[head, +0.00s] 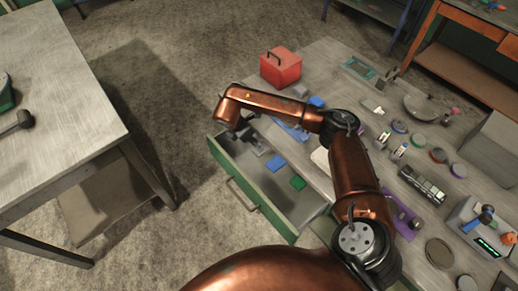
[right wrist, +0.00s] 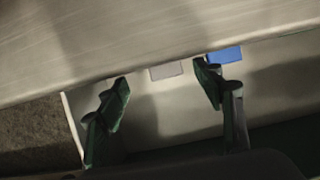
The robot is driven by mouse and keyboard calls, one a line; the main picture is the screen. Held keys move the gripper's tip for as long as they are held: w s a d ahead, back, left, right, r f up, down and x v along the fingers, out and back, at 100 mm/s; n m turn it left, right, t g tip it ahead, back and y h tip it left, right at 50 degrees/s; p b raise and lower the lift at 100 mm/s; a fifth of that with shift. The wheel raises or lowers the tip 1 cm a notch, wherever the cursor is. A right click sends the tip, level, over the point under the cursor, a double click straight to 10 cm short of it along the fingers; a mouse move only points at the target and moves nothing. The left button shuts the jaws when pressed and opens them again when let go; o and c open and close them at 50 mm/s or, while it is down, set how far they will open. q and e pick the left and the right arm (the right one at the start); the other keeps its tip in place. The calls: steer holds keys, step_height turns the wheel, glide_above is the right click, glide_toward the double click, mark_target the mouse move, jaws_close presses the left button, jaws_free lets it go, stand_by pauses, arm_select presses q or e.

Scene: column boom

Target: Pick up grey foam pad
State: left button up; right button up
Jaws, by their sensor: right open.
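The grey foam pad (right wrist: 166,71) lies in the open drawer in the right wrist view, partly cut off by the tabletop edge. My right gripper (head: 258,148) hangs over the drawer's far end. In the right wrist view its two dark green-tipped fingers (right wrist: 166,100) are spread wide and empty, with the grey pad showing between and beyond them. My left gripper is not in view.
The green-fronted drawer (head: 247,196) also holds a blue pad (head: 276,162) and a green pad (head: 298,183). The tabletop (head: 322,60) overhangs the drawer's back and carries a red box (head: 281,68) and many small items. Another table (head: 60,90) stands left, across open floor.

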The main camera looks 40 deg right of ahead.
steer(key=b+x, duration=0.1)
steer(key=x, duration=0.6)
steer(key=shift+s+f+b, duration=0.2)
steer(key=shift+f+b, duration=0.15)
steer(key=shift+b, duration=0.05)
steer(key=shift+r, duration=0.1)
steer(key=shift+c, duration=0.7)
steer(key=c, duration=0.8)
